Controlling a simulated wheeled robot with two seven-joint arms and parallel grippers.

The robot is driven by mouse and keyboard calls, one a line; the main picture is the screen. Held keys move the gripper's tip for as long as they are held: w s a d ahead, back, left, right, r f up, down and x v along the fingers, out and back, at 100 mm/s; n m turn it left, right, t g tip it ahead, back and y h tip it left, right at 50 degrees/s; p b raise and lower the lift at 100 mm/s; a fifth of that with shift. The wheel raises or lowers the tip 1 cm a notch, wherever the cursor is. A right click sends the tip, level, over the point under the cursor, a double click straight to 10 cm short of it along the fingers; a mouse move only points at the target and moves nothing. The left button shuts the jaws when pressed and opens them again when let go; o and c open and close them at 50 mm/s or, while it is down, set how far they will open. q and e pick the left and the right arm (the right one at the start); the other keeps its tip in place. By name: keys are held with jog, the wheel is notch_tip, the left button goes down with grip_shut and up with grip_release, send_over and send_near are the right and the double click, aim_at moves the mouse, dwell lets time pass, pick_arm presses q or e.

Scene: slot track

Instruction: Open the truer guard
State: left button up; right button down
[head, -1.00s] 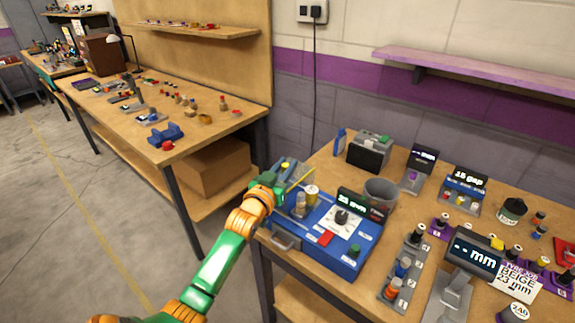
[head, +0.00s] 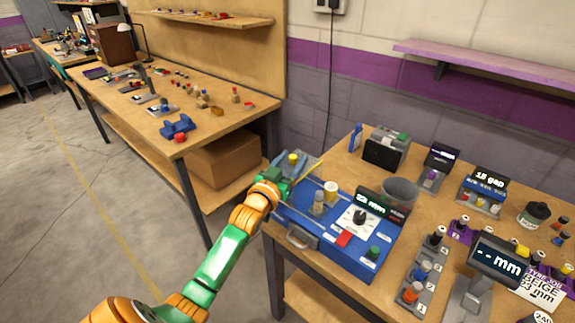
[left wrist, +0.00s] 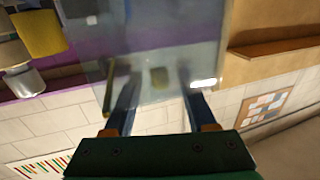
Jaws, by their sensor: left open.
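The truer is a blue machine (head: 338,228) with a lit display, a dial and a red button, on the right bench. Its guard looks like a clear, bluish panel (head: 305,161) at the machine's back left, with a yellow piece (head: 293,157) by it. My left gripper (head: 288,172) is at this corner, partly hiding the panel. In the left wrist view the open fingers (left wrist: 158,105) point at the clear panel (left wrist: 150,45), which fills the space ahead of them. I cannot tell whether they touch it. My right gripper is not in view.
A grey cup (head: 399,193) stands behind the truer, and a dark box (head: 385,150) stands further back. A rack of coloured pegs (head: 425,270) and a gauge (head: 495,258) are to the right. Another bench (head: 190,115) stands at the left, with open floor before it.

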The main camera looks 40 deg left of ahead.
pick_arm(q)
jog(key=s, duration=0.4)
jog(key=s+d, duration=0.1)
jog(key=shift+s, duration=0.4)
jog(key=shift+a, duration=0.1)
